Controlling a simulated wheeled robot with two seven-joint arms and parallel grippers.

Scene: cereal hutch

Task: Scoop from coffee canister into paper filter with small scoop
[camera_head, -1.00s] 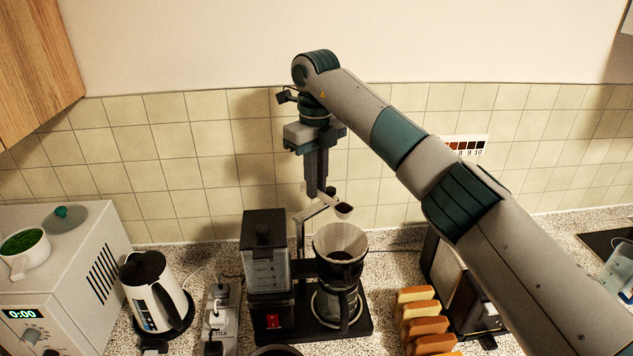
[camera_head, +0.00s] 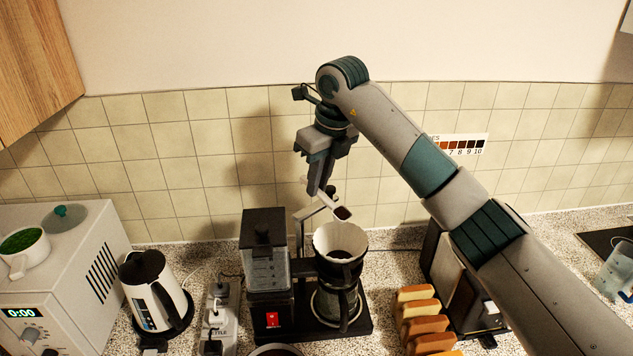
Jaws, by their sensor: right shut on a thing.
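My right gripper (camera_head: 325,190) is shut on the small scoop (camera_head: 342,213), which it holds above the paper filter. The scoop is tilted and dark inside, apparently with coffee grounds. The white paper filter (camera_head: 324,238) sits in the dark cone holder on the coffee maker (camera_head: 362,322), with dark stuff in its bottom. The glass carafe (camera_head: 337,300) stands below it. A round rim with brown contents, probably the coffee canister (camera_head: 254,351), is cut off at the bottom edge. My left gripper is not in view.
A white kettle (camera_head: 157,290), a power strip (camera_head: 221,312) and a microwave (camera_head: 60,275) stand to the left. Bread slices (camera_head: 424,322) and a toaster (camera_head: 452,280) stand to the right. A glass jug (camera_head: 617,272) is at the far right. The tiled wall is close behind.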

